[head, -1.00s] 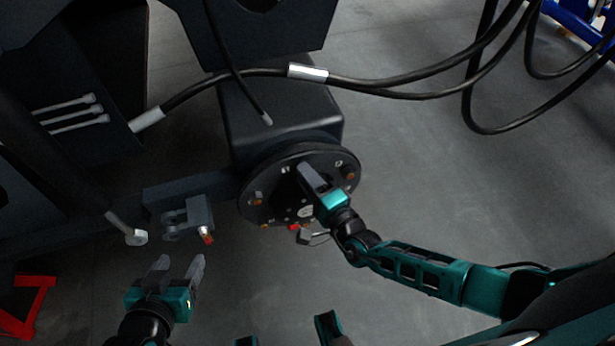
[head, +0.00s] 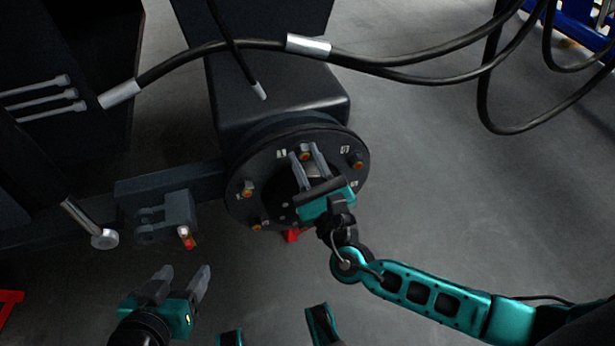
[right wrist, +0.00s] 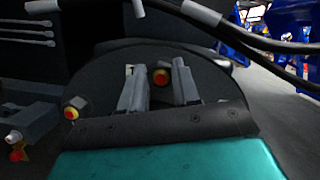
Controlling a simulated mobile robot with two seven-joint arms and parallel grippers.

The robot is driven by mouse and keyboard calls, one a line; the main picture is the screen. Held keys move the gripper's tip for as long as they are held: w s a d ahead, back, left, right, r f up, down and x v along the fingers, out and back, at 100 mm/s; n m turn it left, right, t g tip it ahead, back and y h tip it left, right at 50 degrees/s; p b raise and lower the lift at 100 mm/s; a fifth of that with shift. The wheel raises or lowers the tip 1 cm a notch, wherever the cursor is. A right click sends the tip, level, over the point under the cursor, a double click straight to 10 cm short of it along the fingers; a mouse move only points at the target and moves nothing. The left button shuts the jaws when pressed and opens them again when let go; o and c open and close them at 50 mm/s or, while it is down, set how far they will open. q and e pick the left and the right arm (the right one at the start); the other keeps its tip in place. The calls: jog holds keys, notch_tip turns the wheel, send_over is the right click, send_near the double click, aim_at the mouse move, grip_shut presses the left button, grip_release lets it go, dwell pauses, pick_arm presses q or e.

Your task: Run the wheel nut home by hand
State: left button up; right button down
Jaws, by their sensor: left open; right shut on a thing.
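The round dark hub (head: 244,207) carries several studs with orange-red ends around its face. My right gripper (head: 306,152) reaches over the hub face, shut on the wheel nut (head: 306,156) at the top stud. In the right wrist view the nut (right wrist: 160,78) shows red with a yellowish rim between the two grey fingers (right wrist: 158,80). Its threads and seating against the hub cannot be made out. My left gripper (head: 184,278) is open and empty, low at the left, apart from the hub.
A bracket (head: 180,210) with a red-tipped pin stands left of the hub. A rod with a round eye end (head: 104,239) hangs further left. Thick black hoses (head: 410,55) cross above the hub. The floor to the right is clear.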

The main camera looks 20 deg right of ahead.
jog(key=shift+r+m+h+p, duration=0.1)
jog(key=shift+m+h+p, duration=0.55)
jog(key=shift+m, duration=0.55)
jog(key=m+h, duration=0.1)
jog(key=m, duration=0.2)
jog(key=m+h, duration=0.1)
jog(key=m, duration=0.2)
jog(key=shift+m, duration=0.4)
jog(key=m+h, duration=0.2)
jog(key=m, duration=0.2)
jog(key=shift+w+d+m, duration=0.1)
jog(key=shift+m, duration=0.3)
jog(key=c, duration=0.7)
grip_release()
jog(key=shift+c, duration=0.2)
jog(key=shift+g, duration=0.3)
jog(key=shift+c, duration=0.2)
jog(key=shift+c, duration=0.8)
